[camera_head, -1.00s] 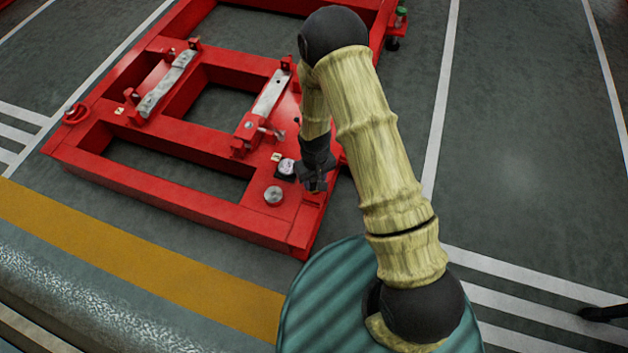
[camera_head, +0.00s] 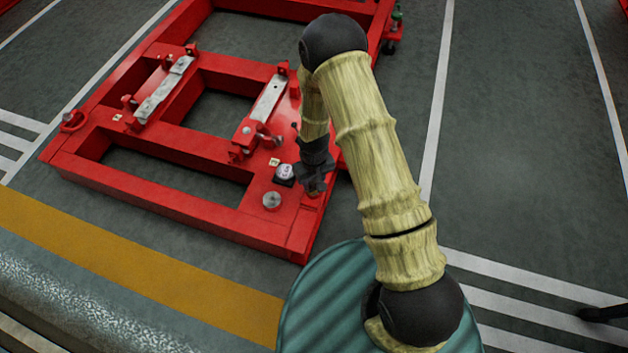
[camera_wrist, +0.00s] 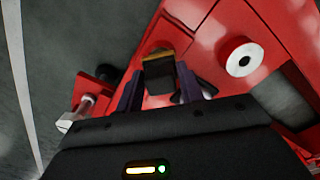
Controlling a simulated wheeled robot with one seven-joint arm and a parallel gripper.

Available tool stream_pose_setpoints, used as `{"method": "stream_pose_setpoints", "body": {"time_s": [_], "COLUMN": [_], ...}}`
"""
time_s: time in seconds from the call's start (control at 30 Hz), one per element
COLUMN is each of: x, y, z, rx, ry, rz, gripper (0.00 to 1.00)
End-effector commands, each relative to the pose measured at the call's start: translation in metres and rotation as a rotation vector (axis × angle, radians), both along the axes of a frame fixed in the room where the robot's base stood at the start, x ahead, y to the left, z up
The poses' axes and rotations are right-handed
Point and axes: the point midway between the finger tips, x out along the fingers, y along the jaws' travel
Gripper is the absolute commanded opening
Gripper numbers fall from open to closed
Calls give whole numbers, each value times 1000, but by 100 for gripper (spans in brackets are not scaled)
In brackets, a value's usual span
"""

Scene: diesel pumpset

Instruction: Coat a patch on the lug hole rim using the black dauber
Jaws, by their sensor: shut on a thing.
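My gripper (camera_head: 313,182) points down over the near right corner of the red frame in the head view. In the wrist view my gripper (camera_wrist: 158,92) is shut on a black block-like piece, which I take as the black dauber (camera_wrist: 160,78). A brown-orange band or tip shows at its far end. I cannot tell whether it touches the red surface. A pale disc with a dark centre (camera_wrist: 243,60) sits on the red surface to its right. A red ring-shaped lug (camera_head: 72,120) stands at the frame's left corner; I cannot tell which hole is the task's.
The red frame (camera_head: 165,203) has open bays and crossbars with pale metal strips (camera_head: 268,98). A silver round cap (camera_head: 272,200) and a small white-and-dark item (camera_head: 284,174) sit close to my gripper. A red bracket with a metal pin (camera_wrist: 85,107) shows at the left of the wrist view.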

Motion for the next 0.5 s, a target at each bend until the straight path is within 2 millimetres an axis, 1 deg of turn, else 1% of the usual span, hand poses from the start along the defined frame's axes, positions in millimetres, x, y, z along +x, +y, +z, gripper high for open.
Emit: {"method": "stream_pose_setpoints", "body": {"time_s": [0.23, 0.5], "x": [9, 10], "y": [-3, -4], "z": [-2, -3], "rx": [0, 0], "ry": [0, -2], "rz": [-2, -2], "gripper": [19, 19]}}
